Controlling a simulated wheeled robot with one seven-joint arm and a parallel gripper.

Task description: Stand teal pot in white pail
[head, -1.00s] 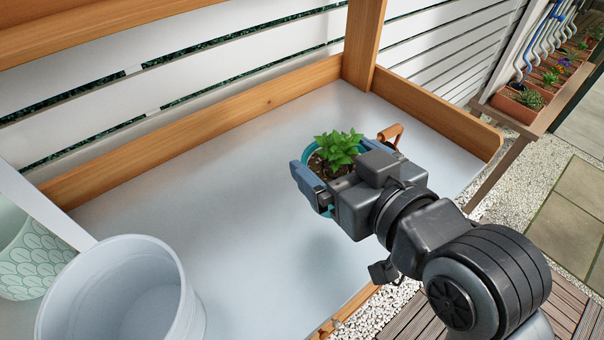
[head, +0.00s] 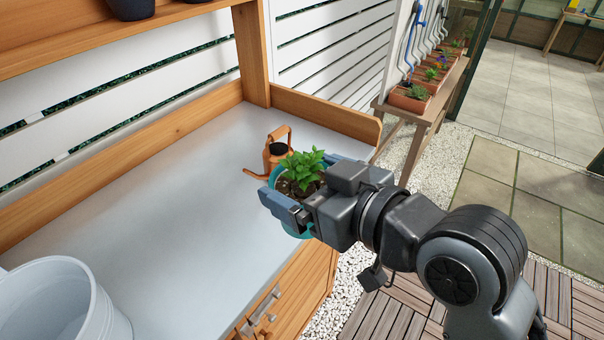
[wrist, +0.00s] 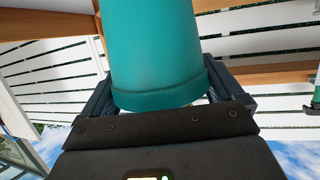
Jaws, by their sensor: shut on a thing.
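The teal pot (head: 283,187) holds dark soil and a leafy green plant. My gripper (head: 284,202) is shut on it, with a finger on each side. In the head view the pot is held near the front right edge of the bench, and my gripper hides much of it. In the wrist view the teal pot (wrist: 158,55) fills the middle between the two fingers. The white pail (head: 97,310) stands at the lower left of the head view, partly cut off by the frame. It is well to the left of my gripper.
An orange watering can (head: 276,152) stands on the bench just behind the pot. The grey bench top (head: 150,215) is clear between pail and pot. A wooden post (head: 251,50) and rim border the back. Planters (head: 408,98) stand on a side shelf at right.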

